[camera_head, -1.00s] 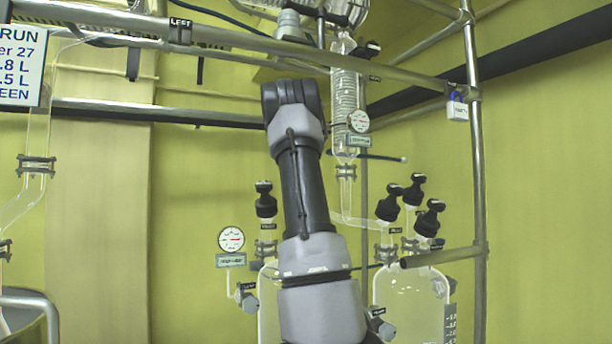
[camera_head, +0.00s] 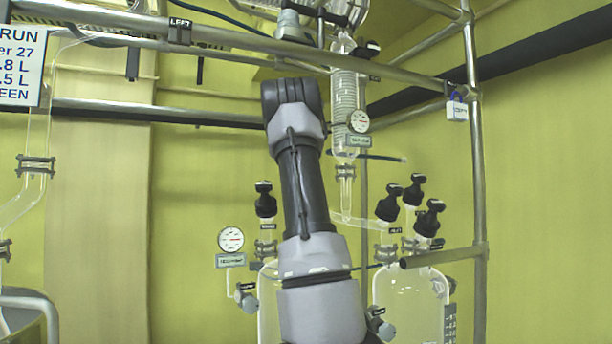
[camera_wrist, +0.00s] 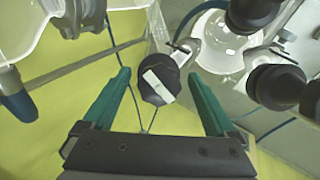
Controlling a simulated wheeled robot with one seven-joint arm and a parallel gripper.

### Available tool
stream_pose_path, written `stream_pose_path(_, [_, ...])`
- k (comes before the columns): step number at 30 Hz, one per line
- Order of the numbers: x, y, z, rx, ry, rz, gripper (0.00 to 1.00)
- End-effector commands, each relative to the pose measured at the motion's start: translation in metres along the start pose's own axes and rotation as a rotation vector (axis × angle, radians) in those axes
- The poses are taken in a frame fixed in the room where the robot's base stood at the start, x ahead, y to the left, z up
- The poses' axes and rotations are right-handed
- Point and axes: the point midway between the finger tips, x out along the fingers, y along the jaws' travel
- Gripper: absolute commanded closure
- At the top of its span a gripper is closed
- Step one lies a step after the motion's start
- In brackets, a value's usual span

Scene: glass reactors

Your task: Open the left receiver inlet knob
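In the wrist view my gripper (camera_wrist: 158,75) is open, with its two green fingers spread. A dark knob (camera_wrist: 150,93) with a white bar across its face lies between the fingertips, with a gap on each side. I cannot tell how deep it sits between them or read a label on it. In the head view a black knob (camera_head: 265,201) stands upright on the left receiver (camera_head: 268,305), partly hidden by my arm. I cannot tell if it is the knob between the fingers. My gripper is hidden in the head view.
Several black knobs (camera_head: 389,206) crowd the right receiver (camera_head: 408,300). Dark round knobs (camera_wrist: 276,87) and glassware (camera_wrist: 215,40) lie close to the right finger. A gauge (camera_head: 231,239) stands left of the left receiver. Metal rails (camera_head: 400,75) cross above.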

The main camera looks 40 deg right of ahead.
Motion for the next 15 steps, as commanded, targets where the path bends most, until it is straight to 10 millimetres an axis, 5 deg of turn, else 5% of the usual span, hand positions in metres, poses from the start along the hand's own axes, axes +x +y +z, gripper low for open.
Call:
stream_pose_path(8, [-0.004, 0.001, 0.0, 0.0, 0.001, 0.002, 0.08])
stream_pose_path(15, [-0.044, 0.001, -0.001, 0.001, 0.003, 0.003, 0.08])
